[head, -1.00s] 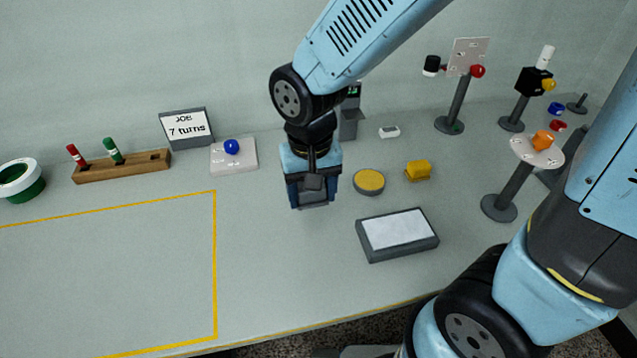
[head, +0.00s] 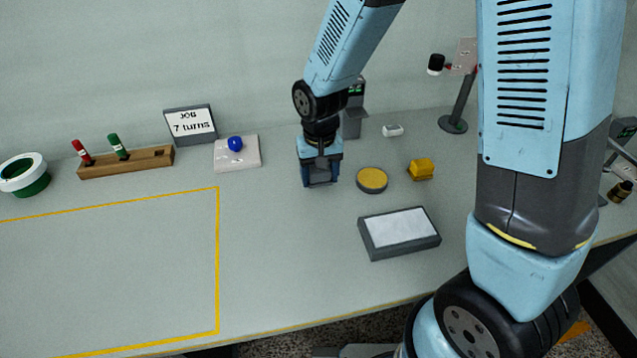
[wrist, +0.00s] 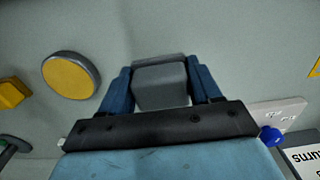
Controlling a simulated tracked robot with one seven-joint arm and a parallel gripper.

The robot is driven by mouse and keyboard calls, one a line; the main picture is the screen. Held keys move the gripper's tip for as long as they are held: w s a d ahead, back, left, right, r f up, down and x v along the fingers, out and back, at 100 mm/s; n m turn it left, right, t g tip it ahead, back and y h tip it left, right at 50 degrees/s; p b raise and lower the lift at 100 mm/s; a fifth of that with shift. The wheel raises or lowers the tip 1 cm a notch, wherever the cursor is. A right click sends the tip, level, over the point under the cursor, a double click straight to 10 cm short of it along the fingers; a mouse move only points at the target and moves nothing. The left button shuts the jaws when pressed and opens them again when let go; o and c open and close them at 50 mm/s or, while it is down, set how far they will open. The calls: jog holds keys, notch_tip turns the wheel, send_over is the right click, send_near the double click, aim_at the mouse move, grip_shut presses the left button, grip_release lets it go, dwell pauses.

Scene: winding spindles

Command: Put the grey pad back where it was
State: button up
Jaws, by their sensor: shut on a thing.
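My gripper (head: 320,183) points down over the middle of the table, left of a round yellow-topped disc (head: 372,180). In the wrist view its two blue fingers are shut on the grey pad (wrist: 160,86), a plain grey block held between them. In the head view the pad is mostly hidden by the gripper. I cannot tell whether the pad touches the table. The disc also shows in the wrist view (wrist: 70,75), apart from the pad.
A yellow block (head: 421,169) and a dark tray with a pale top (head: 400,255) lie to the right. A white plate with a blue knob (head: 250,161) and a "JOB 7 turns" sign (head: 190,124) stand to the left. A grey post (head: 353,122) is behind. The yellow-outlined area is bare.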

aim_at(320, 183)
jog(key=shift+w+f, duration=0.25)
jog(key=shift+f, duration=1.6)
jog(key=o, duration=1.4)
jog(key=shift+f, duration=0.1)
